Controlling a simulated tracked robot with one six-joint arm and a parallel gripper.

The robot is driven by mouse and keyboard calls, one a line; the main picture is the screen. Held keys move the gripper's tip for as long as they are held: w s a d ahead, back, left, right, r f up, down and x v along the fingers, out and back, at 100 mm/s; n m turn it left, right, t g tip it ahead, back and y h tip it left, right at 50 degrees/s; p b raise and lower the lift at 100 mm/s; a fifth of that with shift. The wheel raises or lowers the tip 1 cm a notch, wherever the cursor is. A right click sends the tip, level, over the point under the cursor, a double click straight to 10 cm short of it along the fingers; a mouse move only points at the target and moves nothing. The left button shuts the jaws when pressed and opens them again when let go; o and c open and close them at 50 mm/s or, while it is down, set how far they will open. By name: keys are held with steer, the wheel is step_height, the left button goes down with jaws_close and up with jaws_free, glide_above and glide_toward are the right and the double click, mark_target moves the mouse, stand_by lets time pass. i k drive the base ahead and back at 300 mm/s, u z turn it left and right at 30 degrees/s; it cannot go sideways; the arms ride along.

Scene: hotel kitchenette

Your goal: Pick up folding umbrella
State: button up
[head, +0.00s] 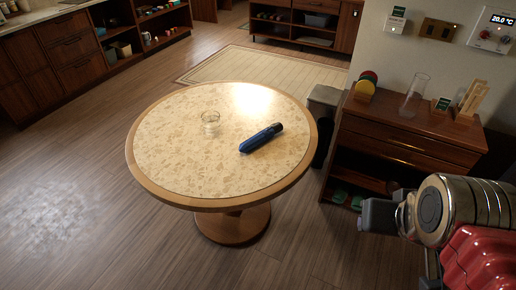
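A blue folding umbrella (261,138) with a dark end lies on the right part of a round table (165,190). It lies at a slant, with its dark end toward the upper right. Nothing covers it. Part of my arm shows at the lower right, well apart from the umbrella and the table. The grey part at its left end may belong to my gripper, but I cannot make out fingertips or whether they are open or shut.
A clear glass (210,120) stands on the table left of the umbrella. A wooden cabinet (410,145) on the right holds a tall glass cylinder (414,95) and small items. A grey bin (325,97) stands between cabinet and table. The floor (60,160) left of the table is clear.

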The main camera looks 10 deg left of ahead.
mark_target(263, 137)
steer(key=k, duration=0.7)
steer(key=u, duration=0.4)
steer(key=i, duration=0.5)
steer(key=u, duration=0.95)
steer(key=i, duration=1.65)
steer(key=z, duration=0.1)
